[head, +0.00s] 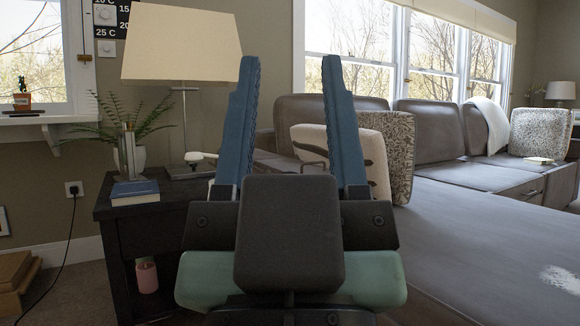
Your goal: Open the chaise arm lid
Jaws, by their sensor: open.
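My gripper (291,64) is in the middle of the head view, pointing away from the camera. Its two blue fingers stand wide apart with nothing between them. Beyond it is a grey-brown leather sofa with a long chaise (490,225) on the right. I cannot clearly make out the chaise arm lid; the near left part of the sofa is largely hidden behind my gripper. A beige cushion (375,172) with dark straps and a speckled cushion (398,140) lean at the sofa's left end, partly behind the right finger. A thin dark bar (310,150) shows between the fingers.
A dark side table (165,215) stands left of my gripper, with a cream-shaded lamp (180,45), a plant, and books (135,192). A pink object (147,277) sits on its lower shelf. A cord hangs at the left wall. Windows line the back wall.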

